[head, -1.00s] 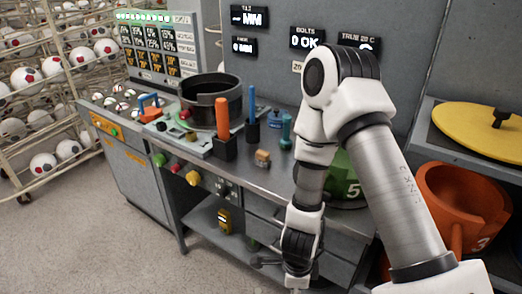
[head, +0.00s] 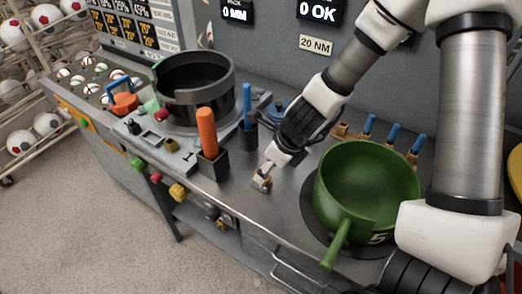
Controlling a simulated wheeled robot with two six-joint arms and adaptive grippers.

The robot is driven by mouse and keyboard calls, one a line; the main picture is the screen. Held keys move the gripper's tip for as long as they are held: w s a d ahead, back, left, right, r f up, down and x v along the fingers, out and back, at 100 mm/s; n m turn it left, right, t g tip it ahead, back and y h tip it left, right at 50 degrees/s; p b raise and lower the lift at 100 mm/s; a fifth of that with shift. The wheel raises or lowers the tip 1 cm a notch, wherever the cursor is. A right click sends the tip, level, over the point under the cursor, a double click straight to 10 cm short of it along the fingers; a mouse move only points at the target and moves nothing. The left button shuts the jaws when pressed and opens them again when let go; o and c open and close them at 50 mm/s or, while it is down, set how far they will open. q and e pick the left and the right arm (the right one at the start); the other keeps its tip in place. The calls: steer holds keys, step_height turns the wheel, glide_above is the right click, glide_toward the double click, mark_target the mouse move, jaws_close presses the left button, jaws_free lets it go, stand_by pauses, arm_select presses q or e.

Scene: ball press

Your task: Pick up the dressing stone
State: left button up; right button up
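The dressing stone (head: 261,184) is a small tan block on the steel bench top, right of the orange-handled tool. My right gripper (head: 264,179) has its fingertips down at the stone, which they partly cover. The fingers are too small here to tell whether they are open around it or shut on it. I see no clear gap between the stone and the bench. My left gripper is not in view.
An orange-handled tool (head: 207,130) and a blue-handled tool (head: 247,100) stand in dark holders beside my gripper. A green pot (head: 335,190) stands to the right. A dark ring-shaped vessel (head: 195,95) is at the back left.

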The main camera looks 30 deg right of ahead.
mark_target(267, 185)
steer(key=shift+w+d+f+b, duration=0.3)
steer(key=shift+w+f+b, duration=0.1)
steer(key=shift+w+f, duration=0.15)
steer(key=f+b, duration=0.1)
steer(key=a+f+b, duration=0.1)
steer(key=b, duration=0.1)
steer(key=shift+f, duration=0.35)
steer(key=b+x, duration=0.1)
steer(key=x, duration=0.1)
steer(key=b+x, duration=0.1)
steer(key=x, duration=0.1)
steer(key=shift+w+d+b, duration=0.1)
steer(key=shift+d+b, duration=0.3)
steer(key=shift+w, duration=0.1)
steer(key=shift+a+r, duration=0.1)
steer(key=shift+r, duration=0.1)
steer(key=shift+s+r, duration=0.1)
steer(key=shift+s, duration=0.15)
steer(key=shift+c, duration=1.4)
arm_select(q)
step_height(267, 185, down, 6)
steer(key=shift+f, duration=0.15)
arm_select(e)
jaws_close()
